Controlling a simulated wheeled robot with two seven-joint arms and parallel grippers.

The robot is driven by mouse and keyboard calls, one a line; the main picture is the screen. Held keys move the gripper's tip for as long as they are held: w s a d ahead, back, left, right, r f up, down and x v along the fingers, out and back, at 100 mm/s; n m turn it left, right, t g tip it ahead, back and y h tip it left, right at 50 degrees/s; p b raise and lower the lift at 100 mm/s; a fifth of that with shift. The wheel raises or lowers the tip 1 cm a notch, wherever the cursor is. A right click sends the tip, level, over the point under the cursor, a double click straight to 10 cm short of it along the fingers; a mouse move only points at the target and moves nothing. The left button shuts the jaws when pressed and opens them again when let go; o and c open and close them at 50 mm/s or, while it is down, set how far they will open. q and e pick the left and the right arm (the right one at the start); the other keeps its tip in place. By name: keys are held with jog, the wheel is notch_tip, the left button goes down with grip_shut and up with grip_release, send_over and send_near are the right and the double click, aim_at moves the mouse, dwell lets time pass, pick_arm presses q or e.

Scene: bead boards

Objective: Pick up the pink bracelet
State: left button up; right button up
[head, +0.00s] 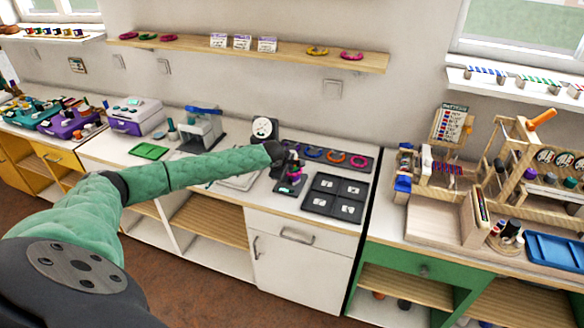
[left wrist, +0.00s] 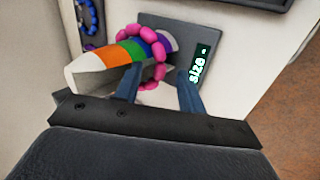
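The pink bracelet (left wrist: 128,34) is a ring of pink beads around a cone (left wrist: 112,56) with rainbow stripes. The cone stands on a dark sizing plate (left wrist: 185,30) whose small display reads "size -". My left gripper (left wrist: 158,74) is open, its two fingers apart, with pink beads showing between and just beyond the fingertips. I cannot tell whether either finger touches the beads. In the head view my left gripper (head: 291,168) is over the plate (head: 287,188) and partly hides the cone and bracelet. My right gripper is not in view.
A dark tray (head: 368,158) with several coloured bracelets lies behind the plate. A dark board with white cards (head: 333,194) lies to the right. A white round-faced device (head: 264,128) stands behind. A wooden stand (head: 440,215) is on the green cabinet at right.

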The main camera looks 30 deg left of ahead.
pick_arm(q)
jog(key=shift+f, duration=0.1)
jog(key=shift+c, duration=0.2)
grip_shut()
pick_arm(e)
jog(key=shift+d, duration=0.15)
pick_arm(q)
jog(key=shift+r+b, duration=0.45)
jog(key=shift+r, duration=0.1)
notch_tip(320, 180, up, 9)
jog(key=b, duration=0.3)
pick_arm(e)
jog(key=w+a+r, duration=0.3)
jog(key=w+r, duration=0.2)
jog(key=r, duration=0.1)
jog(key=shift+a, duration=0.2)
